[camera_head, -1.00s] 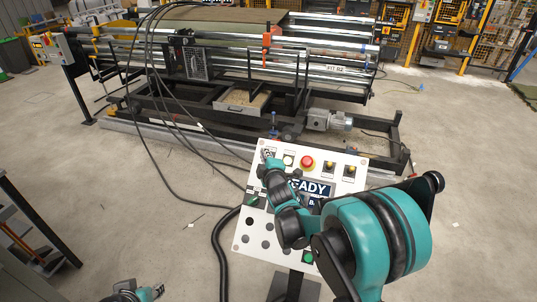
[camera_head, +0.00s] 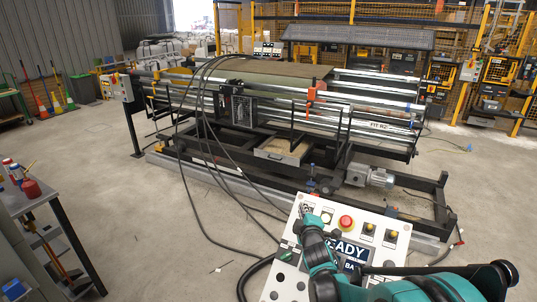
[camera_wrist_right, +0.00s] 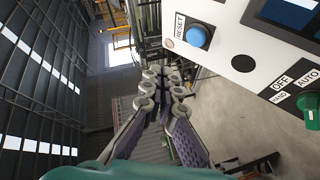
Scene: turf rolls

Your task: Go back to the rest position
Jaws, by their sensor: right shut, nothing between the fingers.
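My right gripper (camera_head: 306,212) is at the upper left corner of the white control panel (camera_head: 392,243) in the head view. Its fingers are together and hold nothing. In the right wrist view the closed fingers (camera_wrist_right: 165,78) point away, below and left of the panel's blue RESET button (camera_wrist_right: 197,36), apart from it. A green selector knob (camera_wrist_right: 308,108) is at the right there. The panel also carries a red mushroom button (camera_head: 346,222) and a display (camera_head: 347,251) reading READY, partly hidden by my right arm. My left gripper is not in view.
The turf roll machine (camera_head: 290,110), with its rails and black frame, stands behind the panel, and cables hang from it. A workbench (camera_head: 35,195) with bottles is at the left. Yellow fencing (camera_head: 460,70) stands at the back. The floor (camera_head: 150,215) between bench and machine is mostly clear.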

